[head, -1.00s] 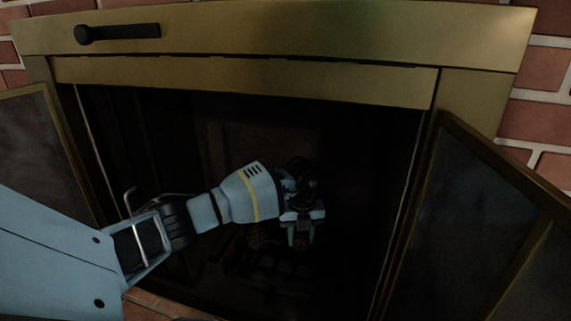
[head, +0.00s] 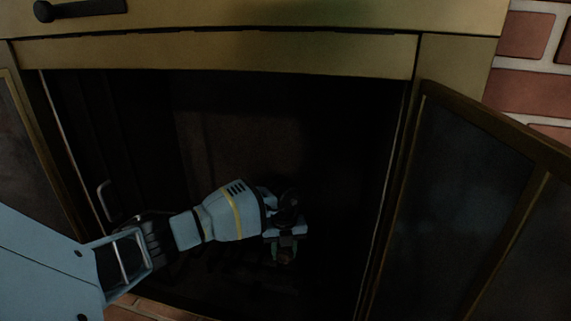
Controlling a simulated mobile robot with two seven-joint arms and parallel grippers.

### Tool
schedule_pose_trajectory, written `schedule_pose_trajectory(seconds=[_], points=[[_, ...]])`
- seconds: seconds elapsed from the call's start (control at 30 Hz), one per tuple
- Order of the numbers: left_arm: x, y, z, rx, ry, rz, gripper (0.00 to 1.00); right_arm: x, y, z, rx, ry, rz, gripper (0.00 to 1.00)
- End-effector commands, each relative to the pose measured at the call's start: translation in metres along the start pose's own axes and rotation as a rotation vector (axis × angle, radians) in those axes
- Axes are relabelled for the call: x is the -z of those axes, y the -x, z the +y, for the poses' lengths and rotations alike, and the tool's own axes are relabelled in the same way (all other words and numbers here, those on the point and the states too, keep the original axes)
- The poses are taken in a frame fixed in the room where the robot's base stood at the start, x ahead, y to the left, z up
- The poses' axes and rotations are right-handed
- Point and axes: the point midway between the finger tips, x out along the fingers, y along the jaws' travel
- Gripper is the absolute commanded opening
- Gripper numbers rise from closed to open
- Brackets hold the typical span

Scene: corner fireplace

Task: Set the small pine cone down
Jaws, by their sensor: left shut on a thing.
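My left gripper (head: 284,253) is inside the dark fireplace opening, pointing down, low and right of the middle. It is shut on the small pine cone (head: 283,256), which is a dim, dark shape between the fingers, mostly hidden by them and by shadow. I cannot tell whether the cone touches anything below it. My right gripper is not in view.
The dark firebox (head: 240,130) has a floor too dim to make out clearly. A brass frame (head: 220,55) borders the opening on top. A glass door (head: 460,190) stands open at right, another (head: 35,150) at left. Brick wall (head: 530,90) lies beyond.

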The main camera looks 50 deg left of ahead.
Motion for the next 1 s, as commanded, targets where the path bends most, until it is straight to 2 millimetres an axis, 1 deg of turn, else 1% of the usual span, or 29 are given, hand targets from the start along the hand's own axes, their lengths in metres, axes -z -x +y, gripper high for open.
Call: schedule_pose_trajectory(seconds=[0.03,0.1,0.37,0.53,0.57,0.7,1.0], points=[[0.0004,-0.0117,0.0,-0.002,0.001,0.002,0.15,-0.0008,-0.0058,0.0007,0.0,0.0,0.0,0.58],[0.0001,-0.0169,-0.0003,0.0,0.0,0.001,0.15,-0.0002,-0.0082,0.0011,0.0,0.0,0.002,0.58],[-0.0001,-0.016,-0.0003,0.001,0.0,-0.001,0.15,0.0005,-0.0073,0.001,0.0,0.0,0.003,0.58],[-0.0001,-0.0203,-0.0002,0.0,0.0,0.0,0.15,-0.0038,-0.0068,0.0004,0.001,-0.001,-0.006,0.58],[0.0,-0.0201,-0.0002,0.001,0.0,0.0,0.39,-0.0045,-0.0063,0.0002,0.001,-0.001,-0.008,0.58],[0.0,-0.0198,-0.0002,0.001,0.0,0.0,0.57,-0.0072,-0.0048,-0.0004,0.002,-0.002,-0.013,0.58],[0.0001,-0.0188,-0.0003,0.001,0.0,0.0,0.58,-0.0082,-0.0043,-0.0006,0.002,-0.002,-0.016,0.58]])
